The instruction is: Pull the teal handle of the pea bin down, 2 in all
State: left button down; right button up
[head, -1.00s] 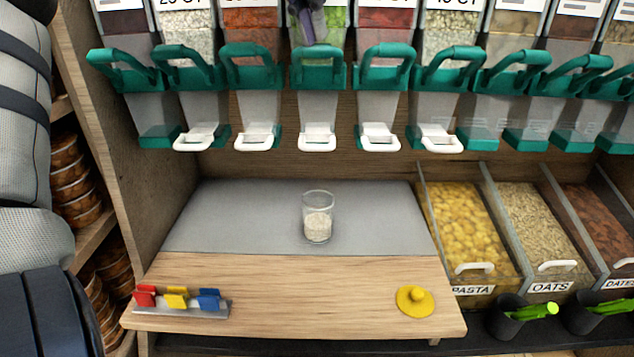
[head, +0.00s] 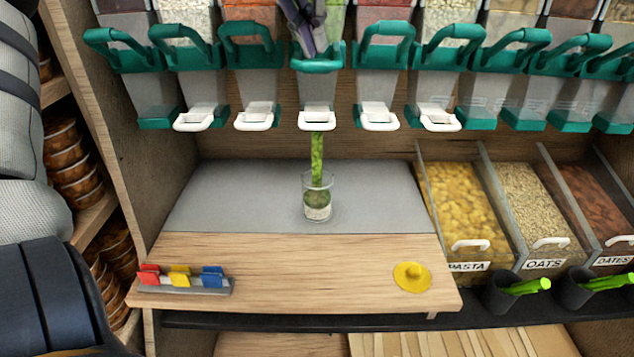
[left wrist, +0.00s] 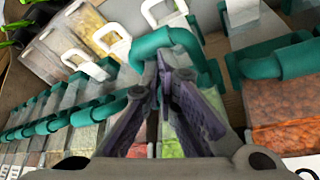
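The pea bin (head: 336,18), with green contents, stands in the upper middle of the head view. Its teal handle (head: 328,62) is tipped down, with its loop partly hidden by my gripper. My left gripper (head: 311,46) is at this handle, fingers pointing down. In the left wrist view its purple-grey fingertips (left wrist: 163,68) meet beside the teal handle (left wrist: 200,62); I cannot tell whether the bar is between them. A green stream (head: 317,155) falls from the white-lipped spout into the glass (head: 317,205), onto pale contents. My right gripper is out of view.
Similar bins with teal handles (head: 251,40) stand close on both sides. Open bins of pasta (head: 458,210) and oats (head: 535,205) stand at right. A yellow lid (head: 412,277) and a holder with coloured clips (head: 180,280) lie on the wooden board (head: 300,265).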

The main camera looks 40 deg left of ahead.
pick_arm(q)
jog(key=shift+s+r, duration=0.1)
dwell(0.4)
notch_tip(320, 180, up, 6)
jog(key=shift+w+a, duration=0.2)
jog(key=shift+w, duration=0.05)
dwell(0.5)
